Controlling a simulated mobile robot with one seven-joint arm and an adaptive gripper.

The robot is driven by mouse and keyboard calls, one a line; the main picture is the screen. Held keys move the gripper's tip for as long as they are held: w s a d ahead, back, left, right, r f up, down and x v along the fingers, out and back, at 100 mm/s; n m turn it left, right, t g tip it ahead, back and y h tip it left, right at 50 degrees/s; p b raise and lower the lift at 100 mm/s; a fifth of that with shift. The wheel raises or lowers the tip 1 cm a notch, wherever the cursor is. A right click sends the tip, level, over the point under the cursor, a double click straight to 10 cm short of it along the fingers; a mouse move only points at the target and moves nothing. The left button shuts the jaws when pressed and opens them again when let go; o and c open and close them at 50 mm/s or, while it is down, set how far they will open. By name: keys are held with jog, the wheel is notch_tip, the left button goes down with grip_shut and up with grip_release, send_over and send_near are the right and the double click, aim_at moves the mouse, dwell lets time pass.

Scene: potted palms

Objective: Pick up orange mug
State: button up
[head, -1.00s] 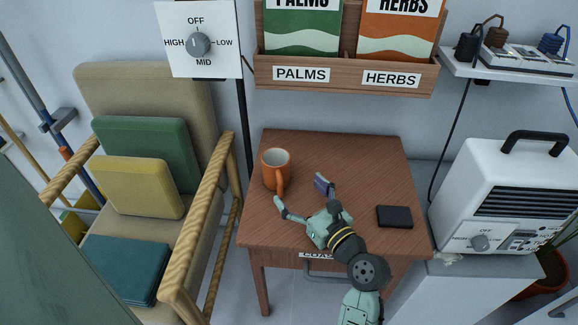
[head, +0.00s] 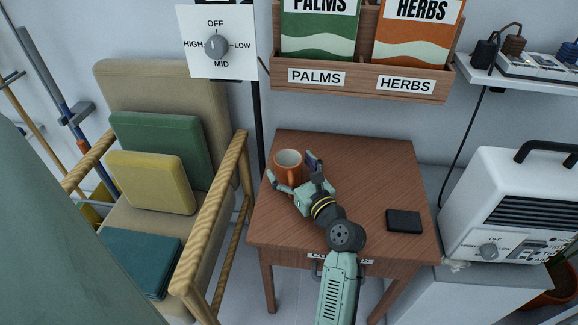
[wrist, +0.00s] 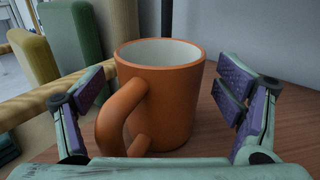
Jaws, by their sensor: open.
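The orange mug (head: 289,165) stands upright near the back left of the small wooden table (head: 365,180). Its inside is pale. In the wrist view the mug (wrist: 174,95) fills the middle, with its handle toward me and to the left. My gripper (head: 291,169) is open, with its fingers on either side of the mug. In the wrist view the purple-padded fingers of my gripper (wrist: 160,105) show at left and right, with gaps to the mug on both sides.
A black wallet-like item (head: 404,221) lies on the table's right side. A wooden-armed chair with cushions (head: 150,182) stands to the left. A wooden rack (head: 360,82) hangs above the table's back. A white heater (head: 515,205) stands to the right.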

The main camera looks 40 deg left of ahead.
jog(key=shift+c, duration=0.3)
jog(key=c, duration=1.4)
